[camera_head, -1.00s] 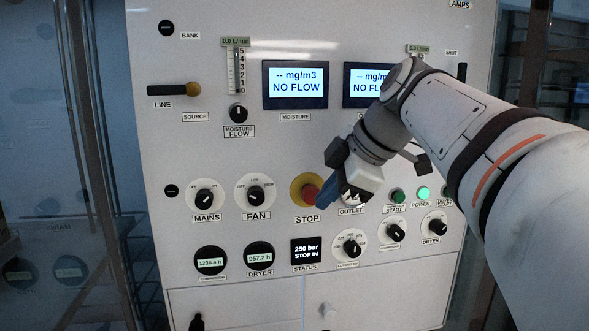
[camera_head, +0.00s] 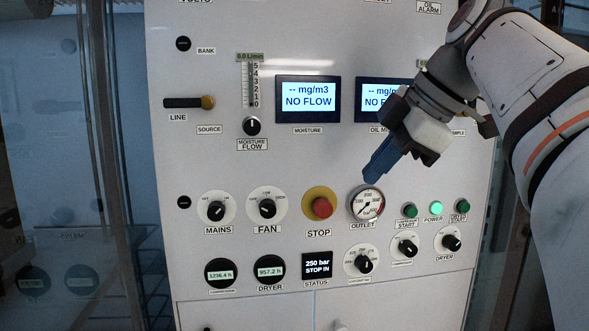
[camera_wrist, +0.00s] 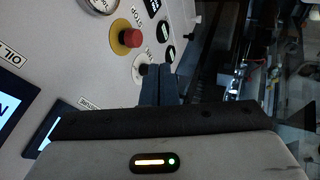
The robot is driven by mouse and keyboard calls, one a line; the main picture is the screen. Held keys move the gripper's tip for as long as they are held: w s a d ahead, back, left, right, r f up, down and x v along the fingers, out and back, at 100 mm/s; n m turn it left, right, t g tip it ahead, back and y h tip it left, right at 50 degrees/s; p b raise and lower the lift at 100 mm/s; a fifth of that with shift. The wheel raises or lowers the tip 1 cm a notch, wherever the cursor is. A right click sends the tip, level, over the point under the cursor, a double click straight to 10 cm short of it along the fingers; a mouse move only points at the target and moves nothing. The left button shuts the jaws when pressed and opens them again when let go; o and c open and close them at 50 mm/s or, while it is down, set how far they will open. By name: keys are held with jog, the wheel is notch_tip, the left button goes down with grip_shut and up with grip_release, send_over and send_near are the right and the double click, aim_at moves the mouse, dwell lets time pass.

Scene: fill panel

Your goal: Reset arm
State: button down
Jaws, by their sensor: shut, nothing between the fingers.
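My gripper (camera_head: 372,172) is in front of the white control panel (camera_head: 330,235), just above the OUTLET gauge (camera_head: 366,204) in the head view. Its blue fingers are closed together with nothing between them. In the wrist view the shut fingertips (camera_wrist: 158,72) point toward the panel face. The red STOP button (camera_head: 322,207) on its yellow ring stands to the left of the fingers, apart from them. It also shows in the wrist view (camera_wrist: 131,38). My arm covers part of the right-hand display and the panel's upper right.
The MAINS knob (camera_head: 216,210) and FAN knob (camera_head: 267,208) are at left. The moisture display (camera_head: 308,101) reads NO FLOW. The green POWER light (camera_head: 435,208) is lit. The status screen (camera_head: 317,265) reads 250 bar STOP IN. Dark glass flanks the panel.

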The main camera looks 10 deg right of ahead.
jog(key=s+a+f+m+h, duration=0.1)
jog(key=s+f+m, duration=0.2)
jog(key=f, duration=0.9)
jog(key=s+a+f+m+g+h, duration=0.1)
jog(key=s+a+f+m+h, duration=0.1)
jog(key=f+m, duration=0.6)
jog(key=s+a+f+m+g+h, duration=0.1)
jog(key=s+f+m, duration=0.3)
jog(key=f, duration=1.2)
jog(key=shift+s+a+f+m+h, duration=0.2)
jog(key=shift+f+m+h, duration=0.15)
jog(key=shift+m, duration=0.55)
